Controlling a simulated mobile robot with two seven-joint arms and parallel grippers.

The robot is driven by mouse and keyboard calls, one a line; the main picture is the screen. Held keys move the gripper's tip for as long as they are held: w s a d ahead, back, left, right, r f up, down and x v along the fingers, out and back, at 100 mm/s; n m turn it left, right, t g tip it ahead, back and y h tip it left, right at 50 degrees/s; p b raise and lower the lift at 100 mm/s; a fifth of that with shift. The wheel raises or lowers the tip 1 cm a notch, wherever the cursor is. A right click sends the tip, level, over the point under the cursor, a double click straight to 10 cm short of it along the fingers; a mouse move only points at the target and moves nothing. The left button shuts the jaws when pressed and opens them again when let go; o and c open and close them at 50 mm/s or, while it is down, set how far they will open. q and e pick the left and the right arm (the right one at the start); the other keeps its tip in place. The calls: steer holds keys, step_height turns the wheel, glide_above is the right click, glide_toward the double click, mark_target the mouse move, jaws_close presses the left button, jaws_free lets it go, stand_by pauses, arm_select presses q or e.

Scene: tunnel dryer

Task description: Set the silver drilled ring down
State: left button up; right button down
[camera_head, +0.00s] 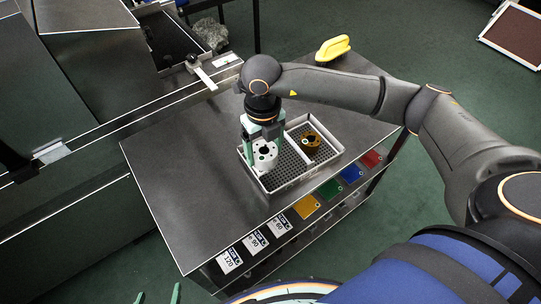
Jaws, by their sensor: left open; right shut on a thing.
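The silver drilled ring (266,162) is a pale ring with dark holes. My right gripper (265,147) is shut on it, pointing down, with green-tipped fingers at its sides. The ring is at the left compartment of a grey tray (301,181) with a perforated floor; I cannot tell whether it touches that floor. A brass-coloured drilled ring (311,141) sits in the tray's right compartment. My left gripper (158,297) shows only its two green fingertips at the bottom edge, apart and empty, away from the tray.
The tray stands on a dark metal table (190,170), bare on its left side. Number cards (255,241) and coloured plates (329,188) line its front. A yellow object (333,48) lies at the far edge. A large metal machine (75,100) stands at the left.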

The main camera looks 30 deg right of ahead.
mark_target(271, 157)
steer(key=shift+w+d+f, duration=0.25)
steer(key=shift+d+f, duration=0.2)
steer(key=shift+f, duration=0.15)
steer(key=shift+w+d+f, duration=0.2)
steer(key=shift+d+f, duration=0.2)
steer(key=shift+f, duration=0.15)
steer(key=f, duration=0.3)
steer(key=shift+w+d+f, duration=0.1)
steer(key=shift+d, duration=0.2)
steer(key=shift+f, duration=0.25)
steer(key=shift+f, duration=0.15)
jaws_free()
